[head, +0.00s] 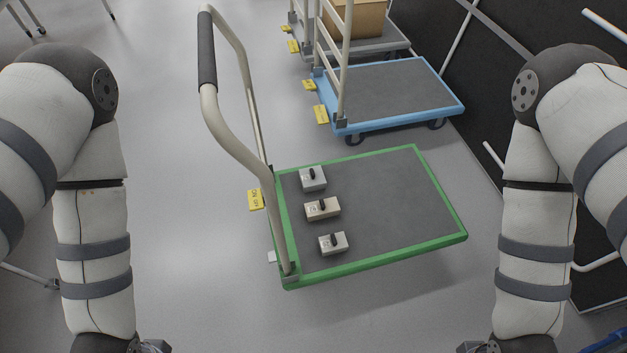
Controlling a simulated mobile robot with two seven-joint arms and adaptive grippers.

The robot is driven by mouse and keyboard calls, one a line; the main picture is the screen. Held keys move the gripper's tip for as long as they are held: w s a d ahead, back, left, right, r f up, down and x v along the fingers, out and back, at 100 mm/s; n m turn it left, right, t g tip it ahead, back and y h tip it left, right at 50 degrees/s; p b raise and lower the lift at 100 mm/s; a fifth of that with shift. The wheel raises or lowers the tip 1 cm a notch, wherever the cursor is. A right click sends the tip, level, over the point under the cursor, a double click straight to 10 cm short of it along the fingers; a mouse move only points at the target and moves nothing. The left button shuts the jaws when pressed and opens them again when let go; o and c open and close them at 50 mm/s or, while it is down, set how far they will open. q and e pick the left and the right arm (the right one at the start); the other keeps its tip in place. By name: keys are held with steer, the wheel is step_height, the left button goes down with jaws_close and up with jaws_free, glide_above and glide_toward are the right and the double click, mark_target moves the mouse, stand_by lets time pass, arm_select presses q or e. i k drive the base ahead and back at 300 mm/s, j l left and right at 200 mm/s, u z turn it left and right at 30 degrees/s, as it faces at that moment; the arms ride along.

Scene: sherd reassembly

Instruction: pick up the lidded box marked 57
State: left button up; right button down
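Three small lidded boxes with dark handles stand in a row on the left part of a green-edged platform cart (440,200). The far box (314,184) is grey, the middle box (325,212) is beige, and the near box (334,248) is pale grey-beige. Their markings are too small to read, so I cannot tell which is 57. At the bottom edge, only a bit of my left gripper (152,346) and of my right gripper (478,347) shows. Their fingertips are cut off, and both are well apart from the boxes.
The cart's tall curved handle (222,125) rises left of the boxes. A blue cart (395,128) stands behind, and a further cart carries a cardboard box (357,18). Black panels (490,95) line the right.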

mark_target(312, 178)
steer(key=k+j+z, duration=0.1)
steer(key=j+z, duration=0.2)
steer(key=k+j+z, duration=0.25)
steer(key=j, duration=0.2)
steer(key=j+z, duration=0.75)
steer(key=j, duration=0.25)
steer(key=k+j+z, duration=0.15)
steer(key=j+z, duration=0.3)
steer(key=j, duration=0.2)
steer(key=i+j+z, duration=0.1)
steer(key=j+z, duration=0.3)
steer(key=j, duration=0.3)
steer(key=j+z, duration=0.35)
steer(key=j, duration=0.35)
steer(key=j+z, duration=0.25)
steer(key=j, duration=0.2)
steer(key=j+z, duration=0.25)
steer(key=j, duration=0.25)
steer(key=k+j+z, duration=0.25)
steer(key=j, duration=0.15)
steer(key=j+z, duration=0.5)
steer(key=j, duration=0.35)
steer(key=k+j+z, duration=0.1)
steer(key=j+z, duration=0.4)
steer(key=j, duration=0.35)
